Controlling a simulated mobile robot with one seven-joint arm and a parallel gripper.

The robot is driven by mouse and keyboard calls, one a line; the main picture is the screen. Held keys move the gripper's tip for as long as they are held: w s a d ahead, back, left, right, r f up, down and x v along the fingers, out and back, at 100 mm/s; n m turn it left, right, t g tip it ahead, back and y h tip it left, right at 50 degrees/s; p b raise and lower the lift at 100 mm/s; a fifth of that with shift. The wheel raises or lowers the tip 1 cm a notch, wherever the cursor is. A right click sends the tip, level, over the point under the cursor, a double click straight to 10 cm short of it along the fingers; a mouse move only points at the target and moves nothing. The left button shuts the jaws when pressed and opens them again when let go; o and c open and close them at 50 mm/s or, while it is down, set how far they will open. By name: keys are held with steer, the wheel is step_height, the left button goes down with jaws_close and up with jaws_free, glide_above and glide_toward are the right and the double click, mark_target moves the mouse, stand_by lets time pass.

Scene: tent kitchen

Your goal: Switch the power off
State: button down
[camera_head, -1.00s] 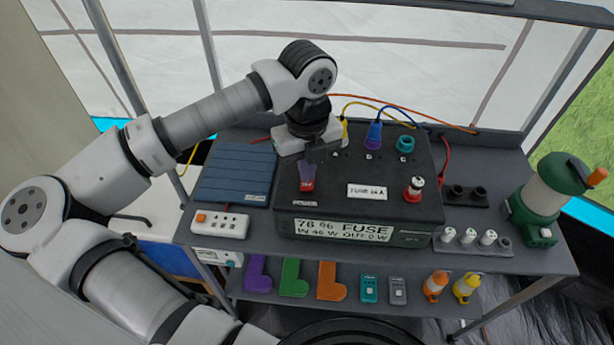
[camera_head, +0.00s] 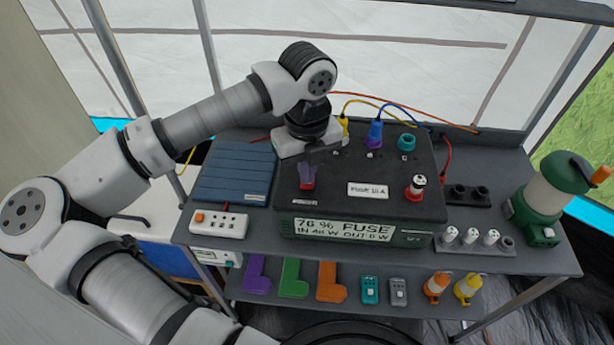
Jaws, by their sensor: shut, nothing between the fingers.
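The power box (camera_head: 360,208) is a black-topped unit with a green front. Its display (camera_head: 343,229) reads "76 % FUSE" and "IN 46 W OUT 0 W", the small figures being hard to read. A red and purple rocker switch (camera_head: 307,178) stands at the left of its top. My gripper (camera_head: 312,158) points down just behind the switch, its fingers shut and empty. The dark fingers blend into the black top, so I cannot tell whether they touch the switch. The switch's small lettering is unreadable now.
A fuse holder (camera_head: 416,187) stands at the box's right, with yellow, purple and teal plugs behind. A blue folded panel (camera_head: 234,173) and a white power strip (camera_head: 219,223) lie left. A green lantern (camera_head: 547,200) stands right. Shapes and small lamps line the lower shelf.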

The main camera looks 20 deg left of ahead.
steer(key=shift+f+b, duration=0.5)
steer(key=shift+b, duration=0.05)
steer(key=shift+r, duration=0.1)
steer(key=shift+r+p, duration=1.45)
steer(key=shift+r, duration=2)
